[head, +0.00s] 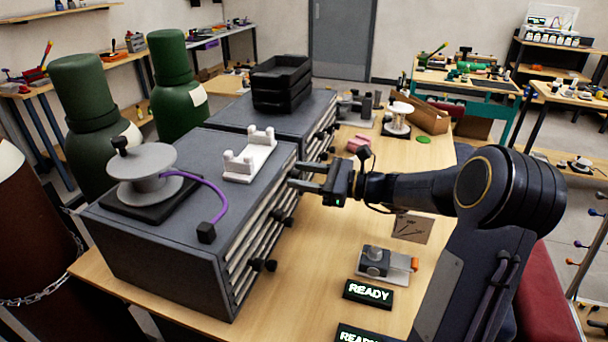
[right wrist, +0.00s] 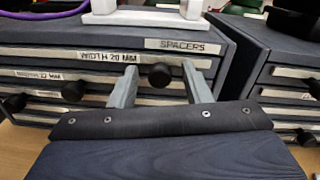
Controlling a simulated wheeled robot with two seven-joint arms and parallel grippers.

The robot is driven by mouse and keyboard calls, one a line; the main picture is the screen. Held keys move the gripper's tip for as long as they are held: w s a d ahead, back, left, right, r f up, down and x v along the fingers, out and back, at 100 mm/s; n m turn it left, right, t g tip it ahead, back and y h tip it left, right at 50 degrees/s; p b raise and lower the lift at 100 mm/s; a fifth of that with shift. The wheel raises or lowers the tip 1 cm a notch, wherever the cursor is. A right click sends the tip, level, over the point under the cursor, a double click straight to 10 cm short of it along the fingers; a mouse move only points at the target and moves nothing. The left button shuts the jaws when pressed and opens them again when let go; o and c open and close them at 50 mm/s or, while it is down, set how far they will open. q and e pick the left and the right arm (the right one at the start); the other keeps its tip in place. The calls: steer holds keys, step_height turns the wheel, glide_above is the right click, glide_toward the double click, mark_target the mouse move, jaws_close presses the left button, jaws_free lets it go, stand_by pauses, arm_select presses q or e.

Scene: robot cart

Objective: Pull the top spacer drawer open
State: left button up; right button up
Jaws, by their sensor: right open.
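The grey spacer cabinet (head: 190,235) stands on the wooden bench, its drawer fronts facing right. In the right wrist view its SPACERS label (right wrist: 182,46) sits above the top drawer (right wrist: 60,52), labelled WIDTH 20 MM, which looks shut. A round black knob (right wrist: 160,75) projects from this drawer. My right gripper (head: 291,175) is open at the cabinet's upper far corner. In the right wrist view its fingers (right wrist: 161,82) stand either side of the knob, with gaps visible. My left gripper is out of view.
A white cradle (head: 249,160) and a spool stand (head: 140,175) with a purple cable rest on the cabinet. A second cabinet (head: 290,112) stands just behind it. Lower knobs (head: 262,265) stick out below. READY signs (head: 368,293) and a small fixture (head: 385,264) lie on the bench.

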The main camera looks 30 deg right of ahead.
jaws_close()
steer(key=v, duration=0.9)
steer(key=shift+s, duration=0.35)
jaws_free()
